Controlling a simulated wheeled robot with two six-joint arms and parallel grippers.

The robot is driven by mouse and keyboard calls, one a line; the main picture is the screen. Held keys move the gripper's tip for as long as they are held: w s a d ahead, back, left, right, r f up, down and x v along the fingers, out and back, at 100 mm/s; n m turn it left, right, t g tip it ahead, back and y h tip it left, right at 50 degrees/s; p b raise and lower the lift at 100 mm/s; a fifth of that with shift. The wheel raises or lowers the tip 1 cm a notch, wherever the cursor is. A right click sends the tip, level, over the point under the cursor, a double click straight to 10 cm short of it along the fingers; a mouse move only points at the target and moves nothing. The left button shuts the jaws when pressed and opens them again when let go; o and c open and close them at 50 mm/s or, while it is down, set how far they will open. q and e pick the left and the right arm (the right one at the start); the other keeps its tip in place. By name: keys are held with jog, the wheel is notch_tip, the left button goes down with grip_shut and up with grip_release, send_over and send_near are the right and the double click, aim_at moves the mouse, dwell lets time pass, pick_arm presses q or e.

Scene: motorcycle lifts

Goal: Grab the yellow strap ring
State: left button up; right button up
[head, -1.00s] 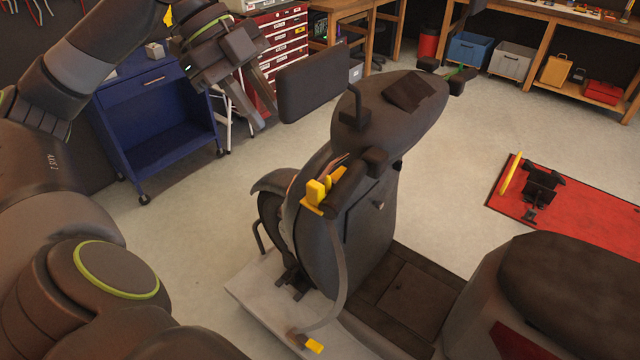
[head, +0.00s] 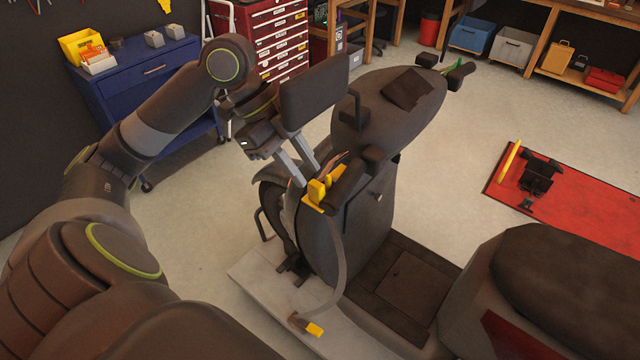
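A yellow strap piece (head: 316,191), which looks like the ring, sits at the left handlebar of the dark scooter (head: 350,220). A grey strap (head: 340,260) hangs from it in a curve to a second yellow end piece (head: 314,330) low by the platform. My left gripper (head: 307,174) is open, its two pale fingers apart and pointing down at the upper yellow piece from just behind it. I cannot tell whether the fingertips touch it. Nothing shows between the fingers. My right gripper is not in view.
The scooter stands on a pale lift platform (head: 255,283). A blue cart (head: 150,70) and red drawer cabinet (head: 270,35) stand behind. A red lift (head: 590,215) lies right, with open floor between.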

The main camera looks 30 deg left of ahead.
aim_at(314, 184)
pick_arm(q)
jog(key=shift+p+x, duration=0.5)
jog(key=shift+x, duration=1.2)
jog(key=shift+d, duration=0.1)
jog(key=shift+r, duration=0.1)
grip_shut()
